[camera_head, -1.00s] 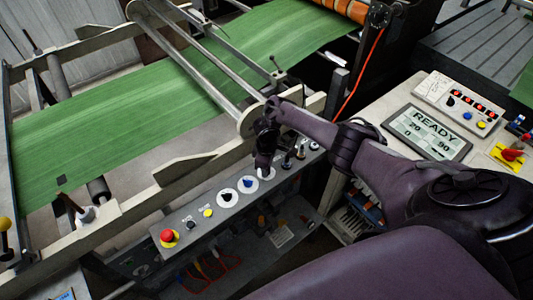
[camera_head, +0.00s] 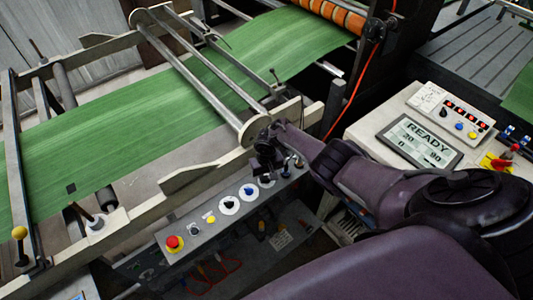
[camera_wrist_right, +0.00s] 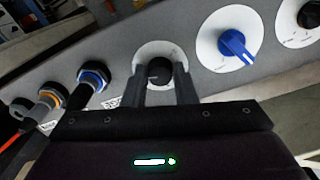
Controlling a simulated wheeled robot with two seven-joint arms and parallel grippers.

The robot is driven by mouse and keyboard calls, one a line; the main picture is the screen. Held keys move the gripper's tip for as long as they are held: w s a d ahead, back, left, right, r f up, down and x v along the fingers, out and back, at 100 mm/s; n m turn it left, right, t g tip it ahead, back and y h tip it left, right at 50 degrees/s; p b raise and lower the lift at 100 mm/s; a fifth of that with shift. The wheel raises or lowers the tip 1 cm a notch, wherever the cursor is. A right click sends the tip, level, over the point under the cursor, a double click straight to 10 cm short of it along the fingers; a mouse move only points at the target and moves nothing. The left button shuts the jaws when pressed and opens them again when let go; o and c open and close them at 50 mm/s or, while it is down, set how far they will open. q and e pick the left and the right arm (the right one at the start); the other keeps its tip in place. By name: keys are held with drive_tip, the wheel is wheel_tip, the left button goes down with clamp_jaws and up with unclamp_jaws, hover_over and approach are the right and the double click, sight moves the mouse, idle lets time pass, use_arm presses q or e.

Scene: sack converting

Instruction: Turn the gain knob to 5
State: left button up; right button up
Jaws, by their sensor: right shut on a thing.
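In the right wrist view a black knob (camera_wrist_right: 160,71) sits on a round white dial on the grey control panel (camera_wrist_right: 120,62). My right gripper (camera_wrist_right: 165,82) has its two fingers on either side of this knob, shut on it. The dial's marks and any name label are too small to read, so I cannot confirm which knob is the gain knob. In the head view my right gripper (camera_head: 266,170) is over the dial right of the blue knob (camera_head: 249,191) and hides much of it. My left gripper is not in view.
A blue knob (camera_wrist_right: 235,44) and another black knob (camera_wrist_right: 312,13) are beside the held one. Plugs (camera_wrist_right: 93,78) with cables stand on its other side. A red button (camera_head: 173,243) and yellow button (camera_head: 211,218) are farther along the panel. A screen (camera_head: 420,141) reads READY.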

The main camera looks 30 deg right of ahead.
sight(266, 177)
drive_tip(key=shift+w+r+m+p, duration=0.2)
drive_tip(key=shift+m+p, duration=0.2)
drive_tip(key=shift+m, duration=0.8)
drive_tip(key=o, duration=0.8)
drive_tip(key=shift+o, duration=1)
drive_tip(key=shift+s+f, duration=0.1)
drive_tip(key=shift+r+b, duration=0.4)
drive_tip(key=shift+r, duration=0.75)
wheel_tip(266, 177, up, 6)
drive_tip(key=shift+f+p, duration=0.25)
drive_tip(key=shift+p, duration=0.05)
